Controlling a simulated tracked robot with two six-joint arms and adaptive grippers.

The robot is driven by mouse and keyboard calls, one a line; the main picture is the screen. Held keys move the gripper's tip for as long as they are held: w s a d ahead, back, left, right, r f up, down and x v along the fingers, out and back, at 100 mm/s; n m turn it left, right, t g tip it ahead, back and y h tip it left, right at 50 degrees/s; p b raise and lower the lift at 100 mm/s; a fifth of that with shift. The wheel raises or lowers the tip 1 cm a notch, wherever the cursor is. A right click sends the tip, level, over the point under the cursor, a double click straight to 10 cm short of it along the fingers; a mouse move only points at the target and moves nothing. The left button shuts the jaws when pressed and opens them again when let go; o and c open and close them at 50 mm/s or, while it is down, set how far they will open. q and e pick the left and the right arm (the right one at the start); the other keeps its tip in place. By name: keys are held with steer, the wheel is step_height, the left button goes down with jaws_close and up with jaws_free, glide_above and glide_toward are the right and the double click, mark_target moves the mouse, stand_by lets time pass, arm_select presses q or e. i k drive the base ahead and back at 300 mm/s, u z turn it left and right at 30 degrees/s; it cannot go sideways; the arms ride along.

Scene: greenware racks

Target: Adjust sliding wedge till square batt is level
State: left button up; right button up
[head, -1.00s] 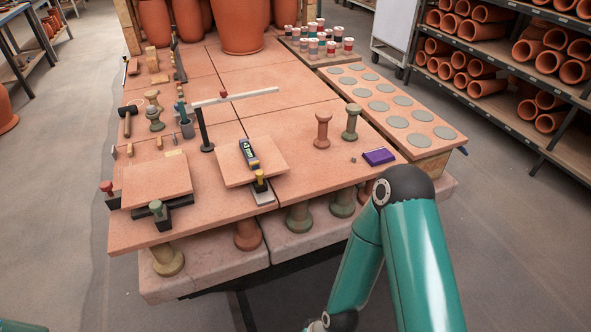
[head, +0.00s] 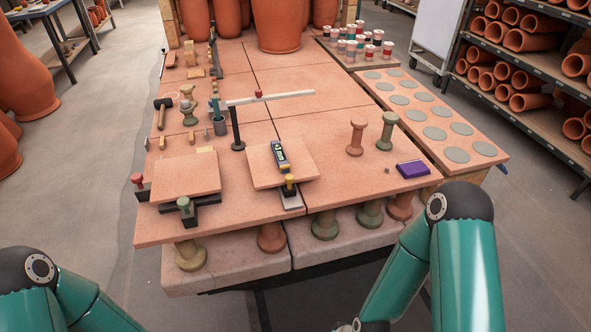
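A square batt (head: 262,172) of terracotta colour lies near the middle front of the table. A yellow and black level (head: 280,156) with a lit display rests on it; I cannot read the display. At the batt's front edge is a wedge with a yellow knob (head: 289,181) and a pale grey plate (head: 292,202). Part of the wedge is hidden beneath the batt. I cannot tell whether the batt is level. Both my arms show only as teal links at the bottom; both grippers are out of view.
Another square batt (head: 187,176) sits at left on black supports, with a red knob (head: 137,179) and a green knob (head: 184,204). A white beam (head: 270,98) stretches behind. The table's front edge is mostly clear.

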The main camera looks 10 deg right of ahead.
mark_target(289, 190)
steer(key=i, duration=0.9)
steer(key=u, duration=0.05)
